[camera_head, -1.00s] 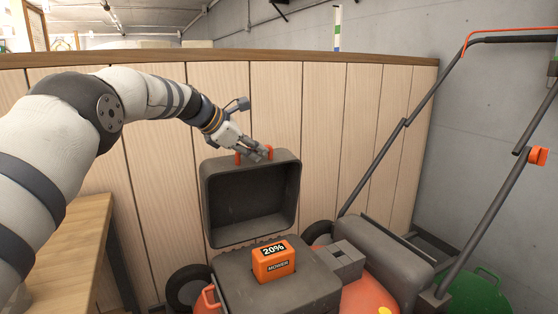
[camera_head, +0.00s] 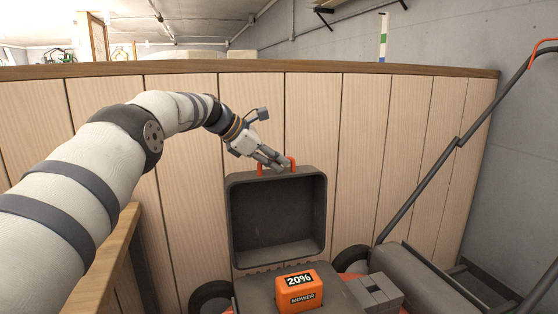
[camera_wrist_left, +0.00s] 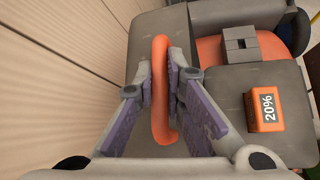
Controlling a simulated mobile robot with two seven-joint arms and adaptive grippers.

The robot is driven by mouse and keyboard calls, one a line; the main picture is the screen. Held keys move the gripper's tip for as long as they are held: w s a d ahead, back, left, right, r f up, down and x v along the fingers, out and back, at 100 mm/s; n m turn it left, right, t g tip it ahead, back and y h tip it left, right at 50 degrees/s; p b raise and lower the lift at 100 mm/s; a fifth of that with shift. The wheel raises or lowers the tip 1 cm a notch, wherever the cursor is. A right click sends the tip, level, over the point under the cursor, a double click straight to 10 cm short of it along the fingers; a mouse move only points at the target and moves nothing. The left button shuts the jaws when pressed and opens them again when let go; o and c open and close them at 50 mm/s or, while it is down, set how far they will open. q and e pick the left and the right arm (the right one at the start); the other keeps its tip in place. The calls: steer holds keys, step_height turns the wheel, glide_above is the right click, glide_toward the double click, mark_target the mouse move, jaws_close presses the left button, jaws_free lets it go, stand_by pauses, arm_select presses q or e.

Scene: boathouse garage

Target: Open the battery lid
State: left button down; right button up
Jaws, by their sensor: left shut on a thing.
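The battery lid (camera_head: 277,217) is a dark grey hollow cover that stands upright, swung open at the back of the mower. Its orange handle (camera_head: 292,164) is on the top edge. My left gripper (camera_head: 280,163) is at that handle. In the left wrist view, the fingers of my left gripper (camera_wrist_left: 161,92) lie on both sides of the orange handle (camera_wrist_left: 161,60), shut on it. The orange battery (camera_head: 298,292), marked 20% and MOWER, sits exposed in front of the lid; it also shows in the left wrist view (camera_wrist_left: 264,110). My right gripper is not in view.
A wood-panelled wall (camera_head: 367,130) stands close behind the lid. The mower's handlebar (camera_head: 420,185) slants up at the right. A wooden bench (camera_head: 112,265) is at the lower left. A grey block (camera_head: 374,291) sits right of the battery.

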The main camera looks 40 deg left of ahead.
arm_select(q)
steer(key=c, duration=1.9)
jaws_free()
steer(key=shift+s+a+f, duration=0.2)
steer(key=shift+a+f, duration=0.1)
steer(key=shift+f, duration=0.1)
steer(key=shift+s+a, duration=0.1)
steer(key=shift+r, duration=0.15)
steer(key=v, duration=1.1)
steer(key=shift+s+r, duration=0.25)
steer(key=shift+r, duration=0.1)
